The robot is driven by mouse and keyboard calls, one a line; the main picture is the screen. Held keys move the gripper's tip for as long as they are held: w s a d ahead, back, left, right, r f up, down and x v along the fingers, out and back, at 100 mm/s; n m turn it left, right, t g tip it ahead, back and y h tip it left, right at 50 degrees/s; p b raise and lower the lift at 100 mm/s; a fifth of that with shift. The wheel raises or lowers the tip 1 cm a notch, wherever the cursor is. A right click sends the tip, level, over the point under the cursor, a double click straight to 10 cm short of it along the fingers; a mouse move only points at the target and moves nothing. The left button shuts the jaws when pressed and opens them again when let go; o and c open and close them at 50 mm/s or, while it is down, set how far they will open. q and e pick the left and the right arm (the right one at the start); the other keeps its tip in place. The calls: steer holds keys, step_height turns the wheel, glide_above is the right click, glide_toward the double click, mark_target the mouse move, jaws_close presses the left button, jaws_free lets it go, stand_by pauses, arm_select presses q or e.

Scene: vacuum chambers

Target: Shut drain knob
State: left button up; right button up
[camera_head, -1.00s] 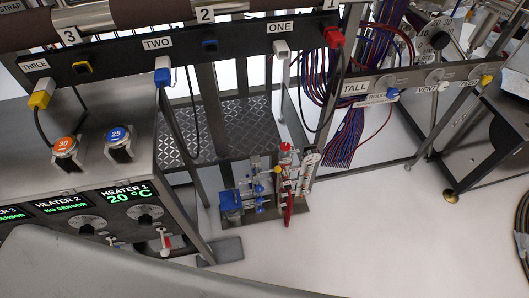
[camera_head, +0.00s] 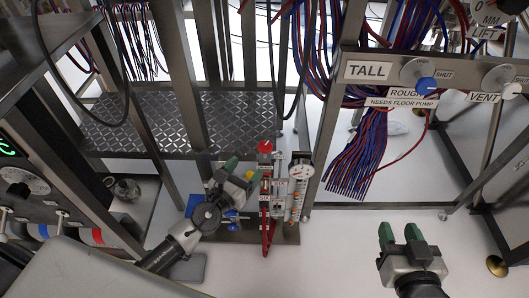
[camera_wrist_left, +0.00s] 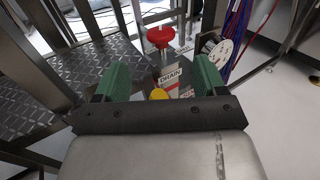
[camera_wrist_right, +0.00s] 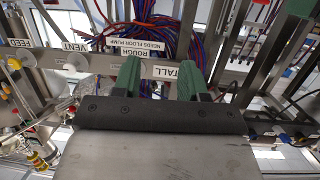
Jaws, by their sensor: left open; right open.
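A panel labelled DRAIN (camera_wrist_left: 171,77) lies between and beyond my left fingers in the left wrist view. A yellow knob (camera_wrist_left: 158,94) is just in front of that label, between the fingers and apart from both. In the head view, a small yellow part (camera_head: 249,176) shows beside my left gripper (camera_head: 243,175), which is open and covers part of the blue and grey fittings there. My right gripper (camera_head: 399,231) is open and empty over the white floor, right of the fittings.
A red knob (camera_head: 265,147) tops the neighbouring fitting, beside a white round dial (camera_head: 302,171). A metal post and the TALL panel (camera_head: 367,70) stand behind on the right. Bundled red and blue wires (camera_head: 365,150) hang there. The floor around my right gripper is clear.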

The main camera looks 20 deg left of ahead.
mark_target(261, 151)
arm_select(q)
steer(key=x, duration=0.9)
steer(key=shift+w+d, duration=0.2)
steer(key=shift+w, duration=0.4)
arm_select(e)
steer(key=shift+w+a+r+t, duration=0.1)
steer(key=shift+w+r+t, duration=0.25)
steer(key=shift+r+t, duration=0.3)
arm_select(q)
steer(key=shift+c, duration=0.5)
